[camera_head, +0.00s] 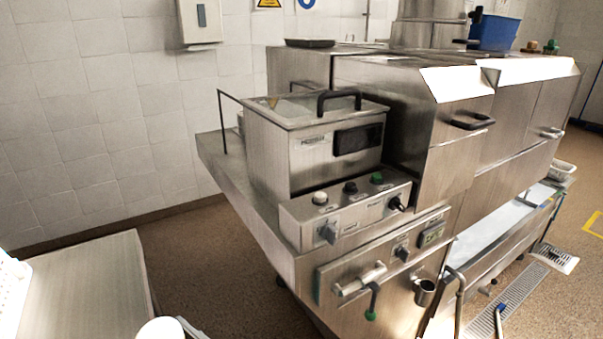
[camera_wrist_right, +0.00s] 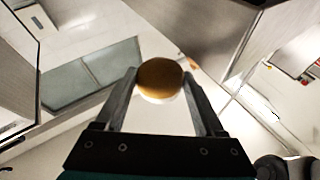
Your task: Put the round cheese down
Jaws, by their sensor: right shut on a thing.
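The round cheese (camera_wrist_right: 160,75) shows in the right wrist view as an orange-brown, rounded piece with a pale lower edge. My right gripper (camera_wrist_right: 160,86) is shut on it, one dark finger on each side, and the cheese sits at the fingertips. The cheese is not identifiable in the head view. My left gripper is in neither view.
In the head view, a bare steel worktop (camera_head: 85,285) is at the lower left, with part of a white object (camera_head: 10,295) at its left edge. A steel fryer (camera_head: 315,140) and larger steel machine (camera_head: 465,125) stand ahead. Brown floor (camera_head: 215,250) lies between.

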